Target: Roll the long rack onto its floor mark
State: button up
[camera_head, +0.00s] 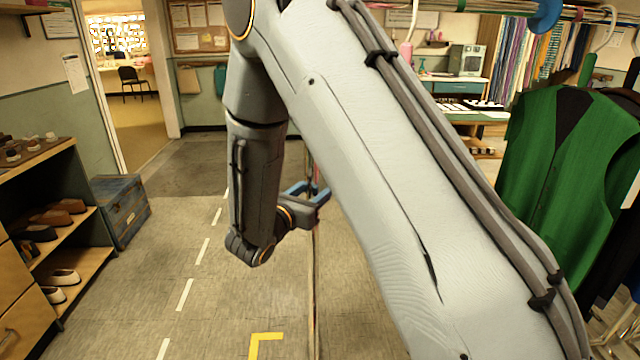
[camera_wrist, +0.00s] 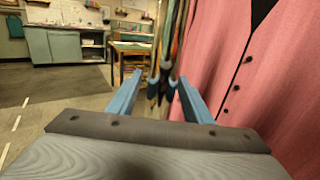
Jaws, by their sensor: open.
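A clothes rack (camera_head: 490,7) runs along the right of the head view, with its rail at the top edge; much of it is behind my arm. A green vest (camera_head: 555,150) hangs at its near right. A thin upright post (camera_head: 313,285) stands by my gripper; I cannot tell whether it belongs to the rack. A yellow floor mark corner (camera_head: 262,338) shows at the bottom. My gripper (camera_head: 312,192) is open; in the wrist view its blue fingers (camera_wrist: 160,85) are apart, with dark hanging items beyond them. A pink garment (camera_wrist: 245,70) hangs close to its right finger.
A shoe shelf (camera_head: 60,230) and a blue chest (camera_head: 120,210) stand at the left. White dashes (camera_head: 186,294) cross the open floor between them and my arm. A doorway (camera_head: 130,85) is at the back left. A counter (camera_wrist: 65,43) stands at the back.

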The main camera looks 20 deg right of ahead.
jog(key=shift+w+d, duration=0.5)
grip_shut()
